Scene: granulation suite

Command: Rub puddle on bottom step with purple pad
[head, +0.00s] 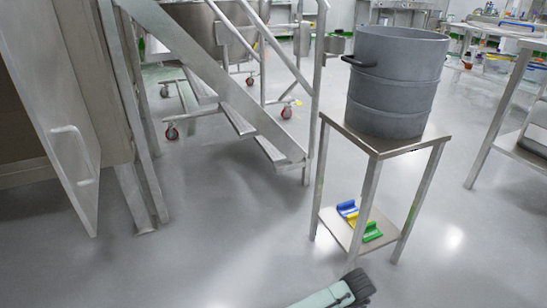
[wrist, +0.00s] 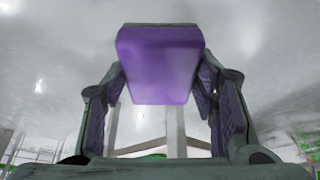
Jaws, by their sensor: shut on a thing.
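The purple pad (wrist: 160,62) is in the wrist view, held between the two fingers of my gripper (wrist: 160,90). In the head view my gripper (head: 358,286) is at the bottom edge, in front of the small steel stand, and the pad cannot be made out there. The steel steps stand left of centre, well beyond my gripper. Their bottom step (head: 272,151) is the low tread near the floor, partly hidden by the sloping side rail. I cannot make out a puddle on it.
A steel stand (head: 375,147) carries a grey drum (head: 392,95); blue, yellow and green items (head: 362,222) lie on its lower shelf. A steel cabinet door (head: 60,120) stands at left. Open grey floor (head: 215,225) lies between stand and steps. A bench (head: 500,95) is at right.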

